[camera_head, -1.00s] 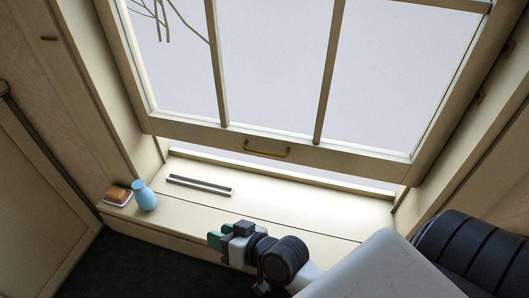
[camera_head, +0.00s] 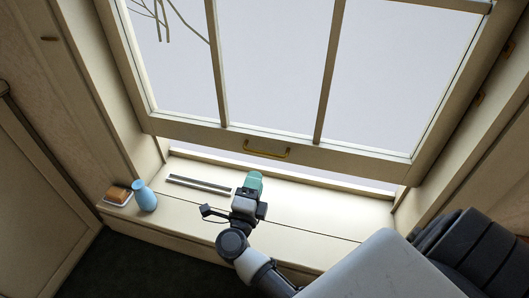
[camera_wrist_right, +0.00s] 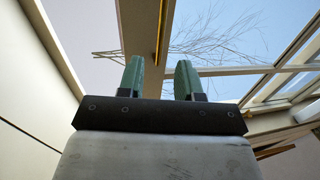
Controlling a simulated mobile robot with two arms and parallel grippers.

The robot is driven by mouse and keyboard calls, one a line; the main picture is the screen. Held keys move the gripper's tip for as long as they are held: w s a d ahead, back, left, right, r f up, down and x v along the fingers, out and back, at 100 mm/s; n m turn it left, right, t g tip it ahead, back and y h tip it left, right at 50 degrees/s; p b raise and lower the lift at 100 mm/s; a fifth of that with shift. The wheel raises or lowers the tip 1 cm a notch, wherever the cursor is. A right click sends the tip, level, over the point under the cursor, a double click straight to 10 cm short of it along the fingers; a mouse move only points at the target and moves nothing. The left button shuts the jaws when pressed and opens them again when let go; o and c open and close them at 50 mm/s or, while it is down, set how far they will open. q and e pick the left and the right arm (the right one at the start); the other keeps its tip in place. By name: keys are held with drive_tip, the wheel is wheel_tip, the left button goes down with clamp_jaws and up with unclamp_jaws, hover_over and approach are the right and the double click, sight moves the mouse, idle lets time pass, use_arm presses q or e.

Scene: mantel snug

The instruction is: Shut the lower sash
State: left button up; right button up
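The lower sash (camera_head: 290,142) is a cream wooden frame with glass panes, raised so that a gap shows between its bottom rail and the sill (camera_head: 320,205). A brass handle (camera_head: 267,152) is fixed to that rail. My right gripper (camera_head: 253,181) is over the sill, just below the handle in the picture and apart from it. In the right wrist view its two green fingers (camera_wrist_right: 160,77) stand apart with nothing between them. A cream rail of the window (camera_wrist_right: 137,35) runs beyond them. My left gripper is not in view.
A blue vase (camera_head: 145,196) and a white dish with a brown block (camera_head: 118,195) stand at the left end of the sill. A dark slotted strip (camera_head: 190,183) lies on the sill, left of my gripper. The right part of the sill is clear.

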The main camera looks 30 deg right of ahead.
sight(264, 152)
drive_tip(key=x, duration=0.9)
drive_tip(key=shift+w+d+r, duration=0.1)
drive_tip(key=shift+w+d, duration=0.1)
drive_tip(key=shift+w, duration=0.05)
clamp_jaws()
